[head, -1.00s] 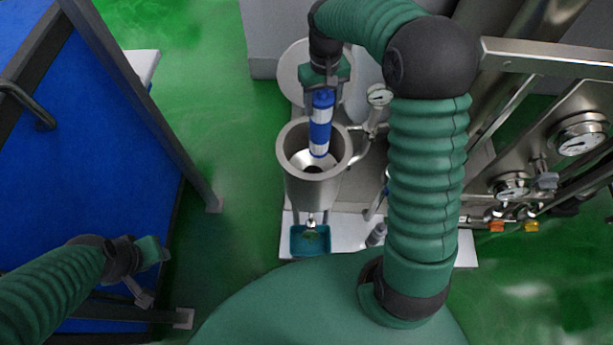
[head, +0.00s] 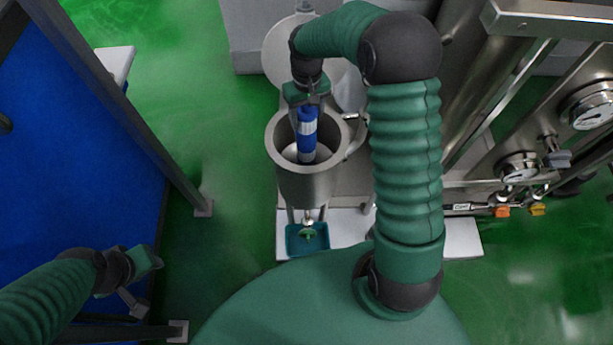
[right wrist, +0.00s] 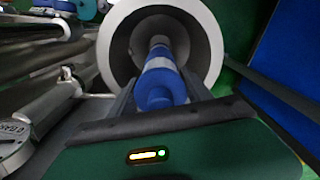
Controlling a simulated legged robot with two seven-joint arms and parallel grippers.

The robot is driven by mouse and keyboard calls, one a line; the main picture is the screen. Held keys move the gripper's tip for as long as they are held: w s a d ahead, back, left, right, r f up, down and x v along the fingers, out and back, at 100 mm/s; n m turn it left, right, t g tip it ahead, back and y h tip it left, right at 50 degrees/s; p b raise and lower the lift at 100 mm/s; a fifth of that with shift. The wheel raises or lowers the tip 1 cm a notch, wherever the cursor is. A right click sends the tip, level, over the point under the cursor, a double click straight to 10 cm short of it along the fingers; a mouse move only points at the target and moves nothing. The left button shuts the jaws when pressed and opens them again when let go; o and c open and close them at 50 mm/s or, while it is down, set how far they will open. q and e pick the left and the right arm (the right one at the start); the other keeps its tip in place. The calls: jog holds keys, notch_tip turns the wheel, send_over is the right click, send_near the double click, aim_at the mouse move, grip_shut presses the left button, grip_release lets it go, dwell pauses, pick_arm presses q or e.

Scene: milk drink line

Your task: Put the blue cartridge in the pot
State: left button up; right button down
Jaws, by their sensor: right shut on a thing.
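The blue cartridge (head: 307,134), with white bands, hangs upright in my right gripper (head: 308,101). Its lower part is inside the mouth of the steel pot (head: 306,186). In the right wrist view the cartridge (right wrist: 160,82) points away from the gripper (right wrist: 160,98) into the round pot (right wrist: 113,52), and the fingers lie along both its sides. Whether the cartridge touches the pot's inside cannot be told. My left gripper (head: 142,278) is at the lower left, away from the pot; its jaw opening is too small to make out.
A teal tray (head: 292,245) sits below the pot on a white base (head: 348,226). Steel pipes and gauges (head: 594,106) stand at the right. A blue panel with a dark frame (head: 70,130) stands at the left. Green floor lies between.

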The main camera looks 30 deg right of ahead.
aim_at(307, 150)
jog(key=f, duration=0.8)
jog(key=f+b, duration=0.1)
jog(key=f, duration=0.7)
jog(key=shift+s+f, duration=0.2)
jog(key=shift+f, duration=0.2)
jog(key=shift+w+f, duration=0.1)
jog(key=shift+f, duration=0.05)
jog(key=shift+c, duration=2.3)
grip_release()
